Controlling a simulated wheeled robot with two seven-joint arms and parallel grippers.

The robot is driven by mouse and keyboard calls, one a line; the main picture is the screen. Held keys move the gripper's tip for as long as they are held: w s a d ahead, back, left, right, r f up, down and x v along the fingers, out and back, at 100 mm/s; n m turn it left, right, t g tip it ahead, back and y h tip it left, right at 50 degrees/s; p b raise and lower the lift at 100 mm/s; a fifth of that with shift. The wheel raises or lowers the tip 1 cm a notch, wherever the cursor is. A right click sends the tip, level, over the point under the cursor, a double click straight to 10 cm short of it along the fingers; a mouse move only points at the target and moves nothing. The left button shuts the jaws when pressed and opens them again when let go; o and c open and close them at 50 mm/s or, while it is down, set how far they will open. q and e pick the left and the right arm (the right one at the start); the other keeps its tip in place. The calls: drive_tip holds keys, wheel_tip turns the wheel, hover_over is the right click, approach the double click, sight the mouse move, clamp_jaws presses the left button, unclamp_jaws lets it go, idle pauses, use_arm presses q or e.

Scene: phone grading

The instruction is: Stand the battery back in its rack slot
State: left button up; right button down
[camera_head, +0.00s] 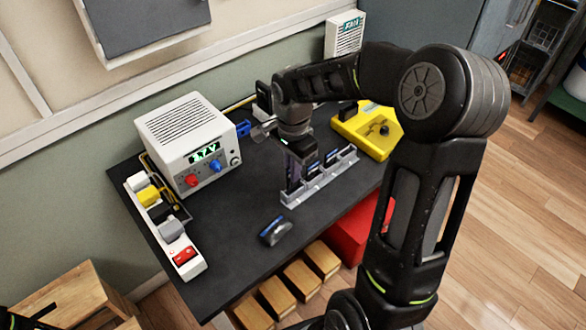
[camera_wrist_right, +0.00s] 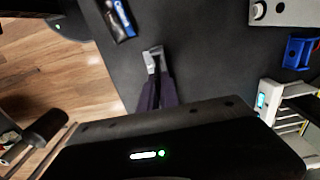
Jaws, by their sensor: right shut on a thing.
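The grey rack (camera_head: 322,180) stands on the dark tabletop, with dark blue-marked batteries upright in its middle and right part. My right gripper (camera_head: 299,152) points down over the rack's left end. It is shut on a dark, upright battery (camera_head: 293,174), mostly hidden by the fingers. The battery's lower end is at the left slot; I cannot tell whether it is seated. In the right wrist view, the rack's end (camera_wrist_right: 153,57) shows just beyond the gripper's dark fingers (camera_wrist_right: 157,92). My left gripper is not in view.
A dark item with a blue label (camera_head: 275,231) lies in front of the rack. A white power supply (camera_head: 188,143) and power strip (camera_head: 166,227) stand left. A yellow device (camera_head: 367,130) stands behind right. The front-left tabletop is clear.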

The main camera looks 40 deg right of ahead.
sight(293, 186)
drive_tip(key=shift+f, duration=0.2)
drive_tip(key=shift+f+b, duration=1.5)
drive_tip(key=shift+f, duration=0.1)
drive_tip(key=shift+f+b, duration=0.35)
drive_tip(key=c, duration=1.5)
unclamp_jaws()
wheel_tip(293, 186, up, 8)
drive_tip(key=shift+f, duration=0.1)
